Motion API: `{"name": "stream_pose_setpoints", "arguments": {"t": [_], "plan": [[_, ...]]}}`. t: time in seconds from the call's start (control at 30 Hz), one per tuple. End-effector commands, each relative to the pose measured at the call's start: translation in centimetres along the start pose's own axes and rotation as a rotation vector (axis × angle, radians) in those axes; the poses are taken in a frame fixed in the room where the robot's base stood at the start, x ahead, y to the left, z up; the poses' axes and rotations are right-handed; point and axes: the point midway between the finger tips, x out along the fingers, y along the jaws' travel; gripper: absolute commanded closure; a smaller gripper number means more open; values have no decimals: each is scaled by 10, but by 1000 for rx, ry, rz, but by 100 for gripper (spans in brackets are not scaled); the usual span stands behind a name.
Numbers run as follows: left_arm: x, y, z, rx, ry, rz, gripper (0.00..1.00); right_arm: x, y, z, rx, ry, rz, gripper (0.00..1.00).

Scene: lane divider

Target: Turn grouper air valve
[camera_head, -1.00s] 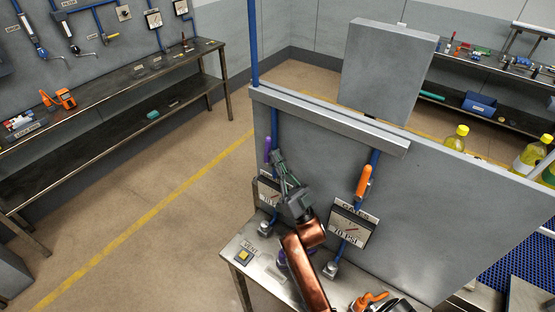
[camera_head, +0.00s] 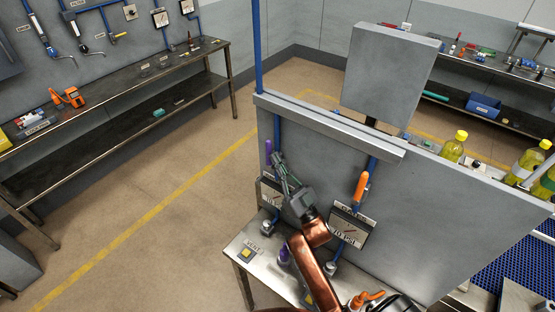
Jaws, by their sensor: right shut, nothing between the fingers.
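Two valve handles are on blue pipes on the grey divider panel (camera_head: 420,215). One is purple (camera_head: 268,150) at the left, the other is orange (camera_head: 361,187), near upright, further right. I cannot read which one is the grouper valve. My right gripper (camera_head: 278,161) is shut and empty, on a copper-coloured arm from the bottom. Its fingertips are just right of the purple handle; I cannot tell whether they touch. A gauge (camera_head: 351,229) sits below the orange handle. Another gauge (camera_head: 269,192) is partly hidden behind my gripper. My left gripper is not in view.
A metal bench (camera_head: 254,264) with a yellow button box (camera_head: 247,253) and a purple object (camera_head: 284,254) stands below the panel. Yellow bottles (camera_head: 455,145) stand at the right. A grey box (camera_head: 388,75) rises behind the panel. The floor at the left is clear.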

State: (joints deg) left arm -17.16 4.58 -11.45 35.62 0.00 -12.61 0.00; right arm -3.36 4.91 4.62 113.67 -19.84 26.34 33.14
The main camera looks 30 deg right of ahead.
Motion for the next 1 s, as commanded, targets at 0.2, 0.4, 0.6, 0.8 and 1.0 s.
{"name": "stream_pose_setpoints", "arguments": {"t": [0.2,0.4,0.6,0.8,1.0], "plan": [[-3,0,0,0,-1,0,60,-29,2,-17,0,2,-2,100],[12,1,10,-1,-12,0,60,-74,-2,-12,6,3,-7,100],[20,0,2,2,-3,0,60,-102,-2,-13,8,7,-10,100],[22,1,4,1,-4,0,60,-112,-2,-14,6,10,-10,100],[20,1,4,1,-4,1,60,-113,-2,-14,9,7,-8,100]]}}
